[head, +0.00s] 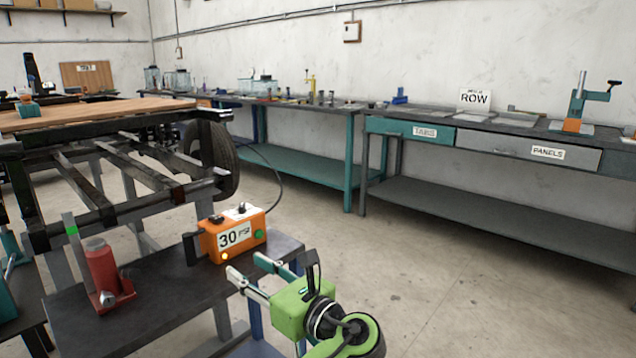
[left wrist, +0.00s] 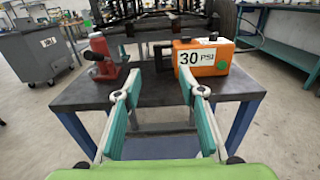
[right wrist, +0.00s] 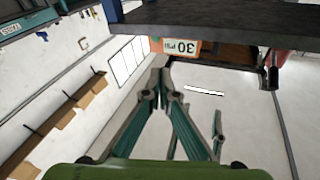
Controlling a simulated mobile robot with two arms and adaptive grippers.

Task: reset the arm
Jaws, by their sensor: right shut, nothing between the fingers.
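My left gripper (head: 248,267) is green with teal fingers, open and empty, at the small dark bench's (head: 165,318) right front edge. Its fingers, also in the left wrist view (left wrist: 158,88), point toward the orange 30 PSI box (head: 232,236) and are apart from it. The box stands upright on the bench and also shows in the left wrist view (left wrist: 202,57). My right gripper (right wrist: 160,78) shows only in the right wrist view, fingertips together and empty. That view is upside down, with the box (right wrist: 182,46) near the top. The right gripper is not seen in the head view.
A red jack (head: 101,268) stands on the bench's left part. A dark vehicle frame (head: 120,175) with a wheel (head: 222,158) is behind. A long workbench (head: 500,225) with drawers lines the back wall. The floor (head: 430,290) at right is clear. A grey cart (left wrist: 38,57) is at left.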

